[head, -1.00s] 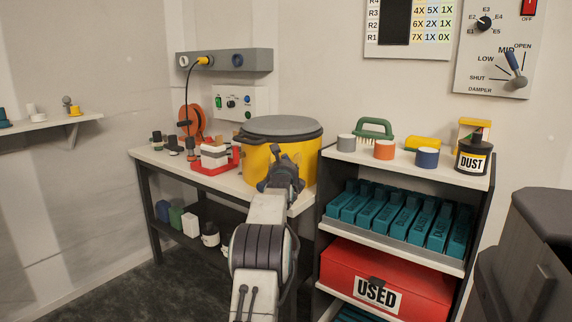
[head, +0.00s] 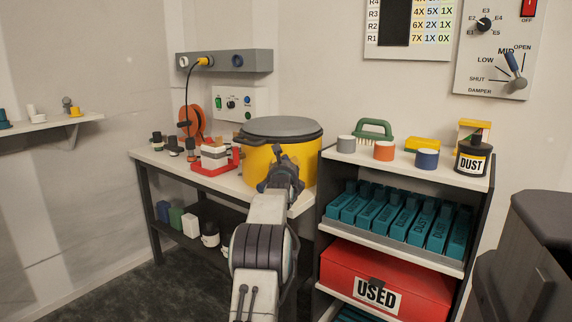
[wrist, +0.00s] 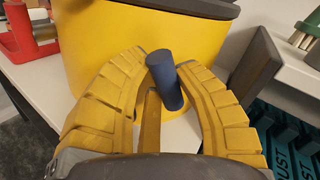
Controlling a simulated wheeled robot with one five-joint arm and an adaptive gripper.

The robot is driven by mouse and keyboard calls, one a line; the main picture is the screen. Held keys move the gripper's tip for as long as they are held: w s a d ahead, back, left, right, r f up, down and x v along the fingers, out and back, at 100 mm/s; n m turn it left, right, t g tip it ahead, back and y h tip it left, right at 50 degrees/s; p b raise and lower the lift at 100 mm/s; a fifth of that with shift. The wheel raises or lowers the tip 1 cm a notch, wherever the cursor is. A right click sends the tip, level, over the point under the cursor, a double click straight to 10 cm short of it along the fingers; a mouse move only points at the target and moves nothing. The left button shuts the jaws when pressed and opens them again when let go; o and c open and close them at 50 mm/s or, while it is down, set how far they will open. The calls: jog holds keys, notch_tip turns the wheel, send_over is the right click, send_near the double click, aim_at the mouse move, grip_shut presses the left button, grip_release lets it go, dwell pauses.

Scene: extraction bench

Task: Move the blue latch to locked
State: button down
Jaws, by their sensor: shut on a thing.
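The blue latch (wrist: 165,82) shows in the wrist view as a dark blue rounded bar, tilted slightly, in front of the yellow drum (wrist: 110,25). My gripper (wrist: 165,62) is shut on it, with one yellow finger on each side near its upper part. In the head view my gripper (head: 283,162) is at the front of the yellow drum (head: 258,165), which has a grey lid, and it hides the latch there. How the latch joins the drum cannot be seen.
The drum stands on a white bench (head: 225,178) with a red tray (head: 222,166) to its left. A shelf unit (head: 330,153) with teal blocks and a red USED box (head: 345,270) stands close on the right. A dark cabinet (head: 535,240) is at the far right.

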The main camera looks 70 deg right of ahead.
jog(key=shift+r+m+p, duration=0.3)
jog(key=shift+m+p, duration=0.35)
jog(key=shift+m, duration=0.15)
jog(key=shift+f+m, duration=0.15)
jog(key=shift+m, duration=0.35)
jog(key=c, duration=0.8)
grip_release()
jog(key=shift+c, duration=0.2)
jog(key=shift+a, duration=0.1)
jog(key=v, duration=1.1)
jog(key=shift+a+r, duration=0.25)
jog(key=shift+a, duration=0.1)
jog(key=shift+o, duration=0.2)
jog(key=shift+s, duration=0.15)
